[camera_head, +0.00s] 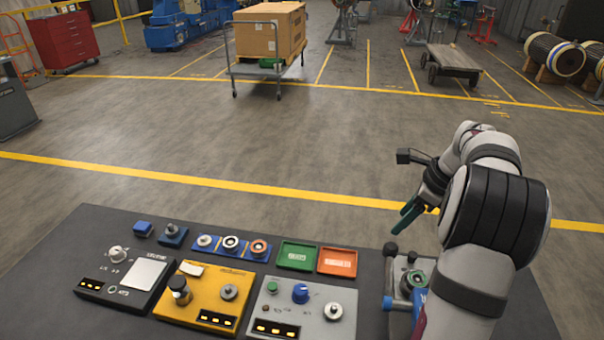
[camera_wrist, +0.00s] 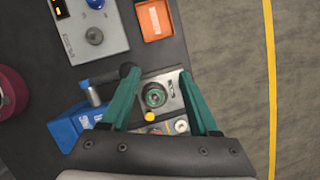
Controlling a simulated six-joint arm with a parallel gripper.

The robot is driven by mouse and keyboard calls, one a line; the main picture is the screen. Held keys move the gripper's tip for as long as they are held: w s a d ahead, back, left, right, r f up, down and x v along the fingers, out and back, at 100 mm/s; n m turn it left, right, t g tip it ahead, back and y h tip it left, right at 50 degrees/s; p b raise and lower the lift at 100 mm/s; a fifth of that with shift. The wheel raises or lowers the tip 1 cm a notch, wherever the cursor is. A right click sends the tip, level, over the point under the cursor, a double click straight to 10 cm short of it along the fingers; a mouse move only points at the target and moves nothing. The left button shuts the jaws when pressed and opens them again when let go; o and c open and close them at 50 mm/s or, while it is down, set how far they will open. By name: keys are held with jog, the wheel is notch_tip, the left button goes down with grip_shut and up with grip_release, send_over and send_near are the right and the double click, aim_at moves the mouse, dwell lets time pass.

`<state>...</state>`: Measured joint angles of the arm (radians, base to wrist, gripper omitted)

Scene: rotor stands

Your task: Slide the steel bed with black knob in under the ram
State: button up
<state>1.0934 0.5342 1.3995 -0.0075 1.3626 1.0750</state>
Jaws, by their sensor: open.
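The steel bed (camera_head: 401,264) is a grey metal plate at the right end of the dark bench, partly hidden by my arm. Its black knob (camera_head: 390,249) stands at the far left corner. In the wrist view the bed (camera_wrist: 172,82) lies between my fingers, with a round green-rimmed part on it, and the black knob (camera_wrist: 130,70) is by the left fingertip. A blue body with a grey cylinder (camera_wrist: 88,90) is left of the fingers; I cannot tell which part is the ram. My gripper (camera_head: 403,222) is open and empty above the bed; it shows in the wrist view (camera_wrist: 159,76).
Left along the bench (camera_head: 60,235) are a grey control panel (camera_head: 301,309), a yellow panel (camera_head: 207,297) and a dark panel (camera_head: 122,274). Green (camera_head: 297,255) and orange (camera_head: 338,262) trays lie close to the bed. Open floor is beyond the bench.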

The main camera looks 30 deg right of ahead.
aim_at(414, 254)
jog(key=s+d+f+m+h, duration=0.1)
jog(key=s+d+f+m, duration=0.35)
jog(key=s+d, duration=0.4)
jog(key=shift+m+t, duration=0.25)
jog(key=shift+t, duration=0.05)
jog(key=x, duration=0.5)
jog(key=w+d+x, duration=0.1)
jog(key=x, duration=0.4)
jog(key=w+x, duration=0.1)
jog(key=x, duration=0.4)
jog(key=shift+w+d, duration=0.1)
jog(key=shift+d, duration=0.25)
jog(key=shift+r, duration=0.1)
jog(key=shift+c, duration=0.3)
grip_shut()
